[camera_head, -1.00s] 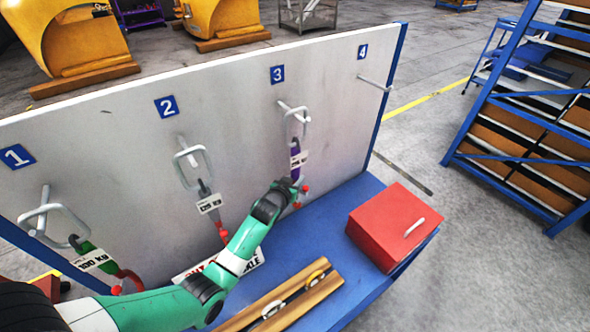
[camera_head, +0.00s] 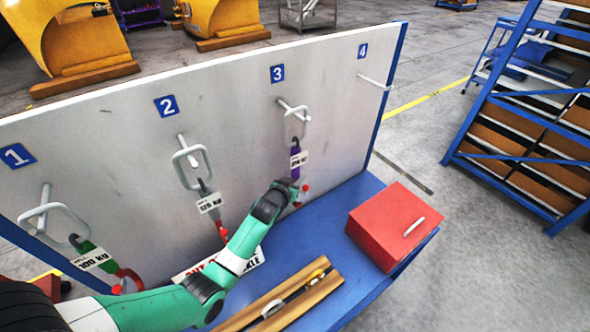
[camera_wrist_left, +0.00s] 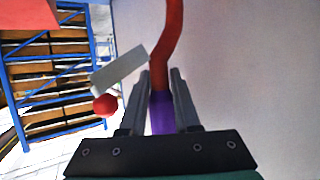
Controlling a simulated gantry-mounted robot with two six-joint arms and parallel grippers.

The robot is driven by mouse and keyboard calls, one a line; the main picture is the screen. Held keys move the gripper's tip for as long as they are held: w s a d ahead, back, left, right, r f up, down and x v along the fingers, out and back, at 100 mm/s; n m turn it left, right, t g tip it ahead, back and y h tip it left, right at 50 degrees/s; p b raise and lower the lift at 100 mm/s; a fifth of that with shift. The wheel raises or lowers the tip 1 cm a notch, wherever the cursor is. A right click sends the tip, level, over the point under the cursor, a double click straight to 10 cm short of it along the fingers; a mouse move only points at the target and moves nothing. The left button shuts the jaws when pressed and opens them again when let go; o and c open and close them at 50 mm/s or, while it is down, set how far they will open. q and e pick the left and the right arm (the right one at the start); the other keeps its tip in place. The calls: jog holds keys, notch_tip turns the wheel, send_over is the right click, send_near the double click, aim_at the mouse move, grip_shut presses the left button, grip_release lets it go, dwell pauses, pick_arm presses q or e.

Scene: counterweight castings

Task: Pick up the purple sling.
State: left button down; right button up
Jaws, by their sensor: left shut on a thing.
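The purple sling (camera_head: 295,146) hangs below peg 3 on the white board, with a pale metal ring (camera_head: 286,126) at its top and a white weight tag (camera_head: 299,160). Its ring still appears to be around the peg. My left gripper (camera_head: 292,186) is at the lower part of the sling. In the left wrist view, the gripper (camera_wrist_left: 161,95) is shut with the purple strap (camera_wrist_left: 162,115) between its fingers. A red part (camera_wrist_left: 168,45) of the sling extends beyond the fingertips, and a red ball (camera_wrist_left: 105,105) shows beside them. My right gripper is out of view.
A grey sling (camera_head: 205,188) hangs at peg 2 and a green sling (camera_head: 88,250) at peg 1. Peg 4 (camera_head: 374,82) is bare. A red box (camera_head: 390,228) and wooden strips (camera_head: 285,300) lie on the blue bench (camera_head: 325,215) under the board (camera_head: 230,120).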

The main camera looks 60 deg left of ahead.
aim_at(295, 166)
pick_arm(q)
jog(key=shift+r, duration=0.35)
jog(key=shift+d+r, duration=0.15)
jog(key=shift+r, duration=0.05)
notch_tip(295, 166, up, 6)
jog(key=shift+p, duration=0.5)
jog(key=shift+w+d+r, duration=0.1)
jog(key=shift+d+r, duration=0.05)
jog(key=shift+d, duration=0.1)
jog(key=w+d+p, duration=0.2)
jog(key=d+p, duration=0.3)
jog(key=d, duration=1.4)
jog(key=shift+w, duration=0.2)
